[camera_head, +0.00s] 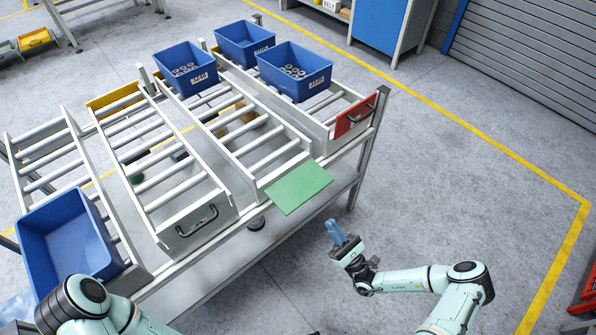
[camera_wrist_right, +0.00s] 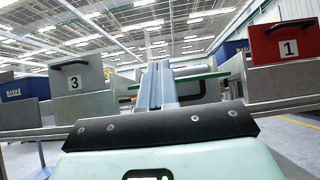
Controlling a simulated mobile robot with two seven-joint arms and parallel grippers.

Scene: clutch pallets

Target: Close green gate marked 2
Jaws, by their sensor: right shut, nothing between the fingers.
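The green gate (camera_head: 299,187) lies folded down, about flat, at the front end of the second roller lane from the right; its number does not show. In the right wrist view the green gate (camera_wrist_right: 206,73) is seen nearly edge-on, just beyond the fingers. My right gripper (camera_head: 334,230) is shut and empty, in front of the rack and a little below and right of the green gate in the head view. Its blue-grey fingers (camera_wrist_right: 158,68) are together in the wrist view. My left arm shows at the lower left, but its gripper is out of view.
The red gate (camera_head: 354,117) marked 1 stands upright on the right, and the grey gate (camera_head: 192,229) marked 3 stands upright on the left. Blue bins with parts (camera_head: 294,71) sit on the far rollers. An empty-looking blue bin (camera_head: 66,238) is at left. Floor right of the rack is clear.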

